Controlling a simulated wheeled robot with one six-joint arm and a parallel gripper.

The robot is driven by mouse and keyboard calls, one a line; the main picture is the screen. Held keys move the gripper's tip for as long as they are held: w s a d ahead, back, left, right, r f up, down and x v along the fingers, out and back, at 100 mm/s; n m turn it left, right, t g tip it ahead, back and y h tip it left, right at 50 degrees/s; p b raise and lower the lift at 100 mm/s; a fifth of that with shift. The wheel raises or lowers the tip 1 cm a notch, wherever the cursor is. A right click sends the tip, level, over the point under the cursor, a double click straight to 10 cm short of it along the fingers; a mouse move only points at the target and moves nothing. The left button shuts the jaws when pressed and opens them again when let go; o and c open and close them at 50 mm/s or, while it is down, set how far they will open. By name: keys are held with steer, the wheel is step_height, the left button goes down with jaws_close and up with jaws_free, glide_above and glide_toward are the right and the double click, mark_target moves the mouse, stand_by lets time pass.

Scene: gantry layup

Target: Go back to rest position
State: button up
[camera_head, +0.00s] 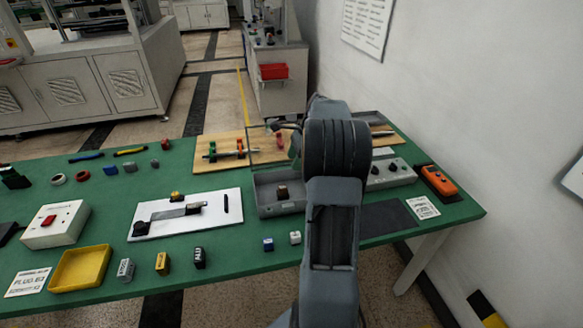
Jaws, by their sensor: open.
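My arm rises from the bottom of the head view, right of the middle, and bends over the green table (95,230). My gripper (284,140) shows only in part, at the left of the wrist and above the back of the table near a wooden board (204,142). The wrist hides most of it. It is open, and I see nothing held in it.
A grey tray (266,207) with a dark block stands left of my arm. A grey control box (392,175) and an orange device (438,181) lie to the right. A white plate (148,212), yellow tray (58,283) and several small blocks are at left. A white wall (480,110) is close at right.

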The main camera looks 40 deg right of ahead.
steer(key=shift+s+d+r, duration=0.1)
steer(key=shift+d+r, duration=0.1)
steer(key=shift+r, duration=0.4)
